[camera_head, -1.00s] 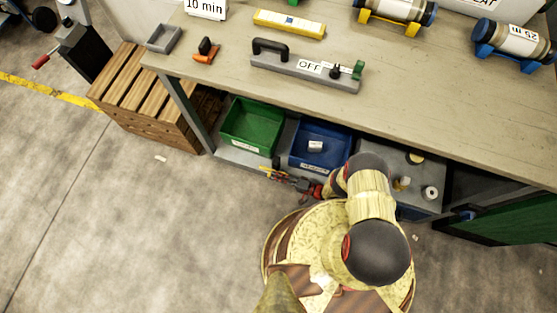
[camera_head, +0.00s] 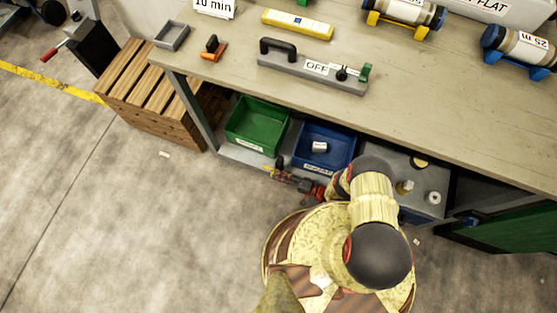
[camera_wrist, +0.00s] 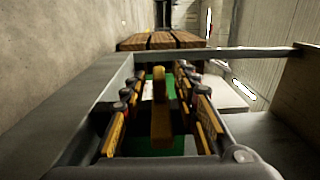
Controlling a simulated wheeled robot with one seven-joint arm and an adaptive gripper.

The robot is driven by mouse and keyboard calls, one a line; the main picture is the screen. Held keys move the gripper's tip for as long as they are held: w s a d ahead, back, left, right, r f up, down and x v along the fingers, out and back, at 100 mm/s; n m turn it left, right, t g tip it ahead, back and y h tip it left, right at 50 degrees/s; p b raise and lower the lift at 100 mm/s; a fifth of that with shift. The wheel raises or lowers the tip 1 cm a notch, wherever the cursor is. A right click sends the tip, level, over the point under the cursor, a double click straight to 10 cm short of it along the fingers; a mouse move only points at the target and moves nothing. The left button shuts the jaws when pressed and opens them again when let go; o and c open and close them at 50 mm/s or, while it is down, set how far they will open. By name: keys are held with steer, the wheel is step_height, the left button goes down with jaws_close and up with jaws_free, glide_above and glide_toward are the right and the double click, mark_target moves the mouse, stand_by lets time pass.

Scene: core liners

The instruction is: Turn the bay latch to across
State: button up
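No part is marked as the bay latch, and I cannot tell which it is. A black knob (camera_head: 342,73) stands on a grey bar (camera_head: 290,69) beside an OFF label, with a green tab (camera_head: 366,72) at the bar's right end. A black upright piece on an orange base (camera_head: 212,49) sits farther left on the bench. My gripper (camera_head: 278,170) is low in front of the shelf bins, below the bench top and well away from both. In the wrist view my gripper (camera_wrist: 160,118) has its two yellow-padded fingers apart, with nothing clearly held between them.
A green bin (camera_head: 233,143) and a blue bin (camera_head: 322,166) stand on the shelf under the bench (camera_head: 430,107). A slatted wooden crate (camera_head: 150,105) is left of the bench. Rolls on cradles (camera_head: 405,12) stand at the back right. The floor at left is mostly clear.

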steer(key=shift+r, duration=1.3)
steer(key=o, duration=1.2)
step_height(320, 180, up, 5)
steer(key=shift+w+f, duration=0.1)
steer(key=shift+r, duration=1.3)
steer(key=shift+c, duration=0.5)
steer(key=c, duration=1.1)
steer(key=shift+s, duration=0.25)
